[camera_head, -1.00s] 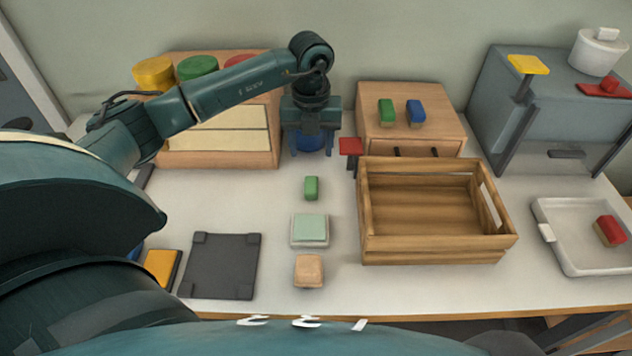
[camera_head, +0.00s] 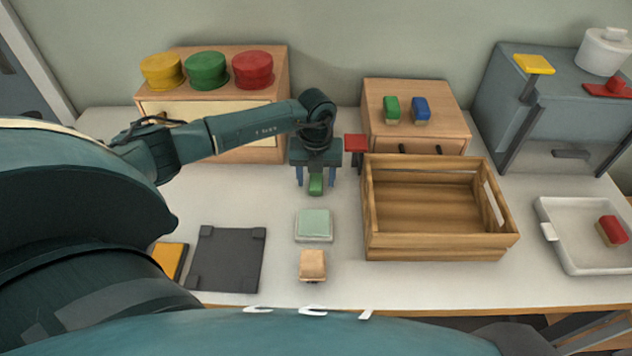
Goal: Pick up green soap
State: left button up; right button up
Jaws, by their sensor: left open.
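The green soap (camera_head: 316,186) is a small green block on the white table, behind the pale green square block. My left gripper (camera_head: 316,178) points down over it with its two fingers apart, one on each side of the soap. The gripper hides the soap's far part. I cannot tell whether the fingers touch it. My right gripper is not in view.
A pale green block (camera_head: 314,225) and a tan block (camera_head: 312,264) lie in front of the soap. A wooden crate (camera_head: 436,246) and a red-topped post (camera_head: 355,143) stand close on the right. A dark grey mat (camera_head: 228,260) lies front left.

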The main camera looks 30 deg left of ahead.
pick_arm(q)
jog(key=c, duration=1.1)
jog(key=shift+o, duration=0.2)
jog(key=shift+r, duration=0.1)
